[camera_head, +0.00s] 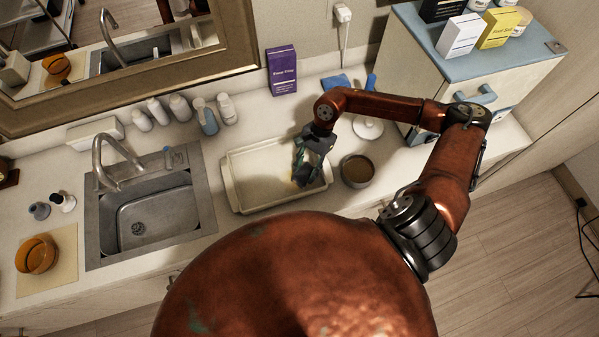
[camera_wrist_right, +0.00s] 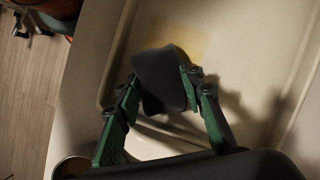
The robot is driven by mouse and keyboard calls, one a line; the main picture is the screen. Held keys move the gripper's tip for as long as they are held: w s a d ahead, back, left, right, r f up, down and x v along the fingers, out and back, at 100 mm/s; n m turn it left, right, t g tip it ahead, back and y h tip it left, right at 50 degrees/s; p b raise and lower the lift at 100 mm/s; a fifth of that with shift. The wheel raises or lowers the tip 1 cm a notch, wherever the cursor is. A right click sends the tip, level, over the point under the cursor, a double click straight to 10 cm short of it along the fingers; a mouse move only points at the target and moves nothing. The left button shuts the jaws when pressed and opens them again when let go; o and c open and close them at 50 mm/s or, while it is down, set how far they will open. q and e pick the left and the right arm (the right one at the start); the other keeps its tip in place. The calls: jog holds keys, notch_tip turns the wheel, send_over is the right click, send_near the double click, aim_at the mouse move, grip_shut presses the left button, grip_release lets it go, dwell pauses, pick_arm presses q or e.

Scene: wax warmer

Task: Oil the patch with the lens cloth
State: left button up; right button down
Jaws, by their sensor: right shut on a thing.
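My right gripper (camera_head: 306,176) is over the right part of the cream tray (camera_head: 237,187), its green fingers pointing down. In the right wrist view, the gripper (camera_wrist_right: 160,88) is shut on a dark grey lens cloth (camera_wrist_right: 160,72), which sticks out past the fingertips. A yellowish patch (camera_wrist_right: 192,45) shows on the tray floor just beyond the cloth. The cloth partly covers the patch in this view; I cannot tell whether they touch. In the head view the gripper hides most of that spot. My left gripper is not in view.
A round pot with brown contents (camera_head: 357,170) stands right of the tray. A sink (camera_head: 150,215) lies to its left. Several bottles and a purple box (camera_head: 282,70) stand behind it. A blue-topped cabinet (camera_head: 470,75) is at the back right.

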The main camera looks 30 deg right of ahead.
aim_at(294, 175)
jog(key=shift+s+d, duration=0.1)
jog(key=shift+d, duration=0.15)
jog(key=shift+w+a+b, duration=0.25)
jog(key=shift+a+b, duration=0.15)
jog(key=shift+a, duration=0.65)
jog(key=shift+w+a+b, duration=0.25)
jog(key=shift+a+b, duration=0.1)
jog(key=shift+a, duration=0.65)
jog(key=shift+a, duration=0.1)
jog(key=shift+w+a+b, duration=0.25)
jog(key=shift+a+b, duration=0.15)
jog(key=shift+a, duration=0.55)
jog(key=shift+w+a+b, duration=0.25)
jog(key=shift+a+b, duration=0.15)
jog(key=shift+a, duration=0.55)
notch_tip(294, 175, up, 7)
jog(key=p, duration=0.2)
